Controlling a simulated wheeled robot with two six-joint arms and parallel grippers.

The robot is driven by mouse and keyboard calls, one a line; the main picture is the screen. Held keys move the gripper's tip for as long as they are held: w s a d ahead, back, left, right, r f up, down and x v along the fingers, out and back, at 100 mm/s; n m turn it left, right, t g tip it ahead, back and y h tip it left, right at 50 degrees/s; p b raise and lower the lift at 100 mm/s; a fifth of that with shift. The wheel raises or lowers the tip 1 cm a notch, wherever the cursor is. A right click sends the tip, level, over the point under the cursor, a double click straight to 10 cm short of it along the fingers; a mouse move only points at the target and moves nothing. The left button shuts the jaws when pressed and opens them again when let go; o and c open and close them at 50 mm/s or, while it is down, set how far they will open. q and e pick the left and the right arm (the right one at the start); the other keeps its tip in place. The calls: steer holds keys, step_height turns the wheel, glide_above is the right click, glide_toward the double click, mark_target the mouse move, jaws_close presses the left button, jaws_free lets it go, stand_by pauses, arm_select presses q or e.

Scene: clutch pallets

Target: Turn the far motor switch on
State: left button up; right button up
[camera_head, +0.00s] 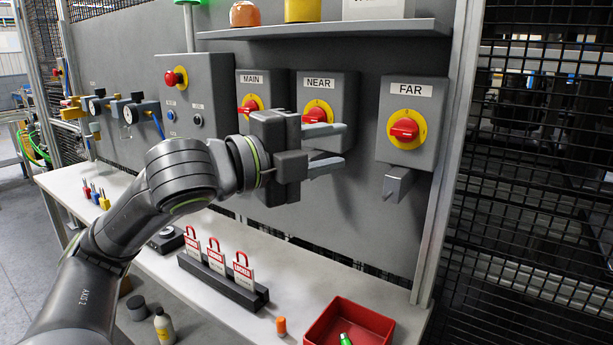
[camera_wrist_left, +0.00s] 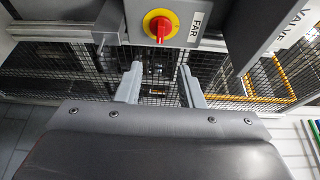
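The FAR motor switch (camera_head: 404,130) is a red knob on a yellow disc, on a grey box (camera_head: 424,154) at the right of the panel. In the left wrist view the red knob (camera_wrist_left: 160,27) shows at the top, beyond my fingers. My left gripper (camera_head: 328,148) is open and empty in front of the panel, left of the FAR box and just below the NEAR switch (camera_head: 318,112). Its two fingers stand apart in the left wrist view (camera_wrist_left: 160,88) and do not touch the knob. My right gripper is not in view.
A grey bracket (camera_head: 397,184) hangs under the FAR box. A shelf (camera_head: 320,29) runs above. Red padlocks (camera_head: 242,267) and a red tray (camera_head: 349,323) stand on the bench below.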

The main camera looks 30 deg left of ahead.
arm_select(q)
steer(key=b+v, duration=0.1)
steer(key=v, duration=0.2)
steer(key=shift+s+b, duration=0.1)
steer(key=shift+b, duration=0.2)
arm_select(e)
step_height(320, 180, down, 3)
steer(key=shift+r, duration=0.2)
arm_select(q)
steer(key=shift+s, duration=0.1)
stand_by(0.3)
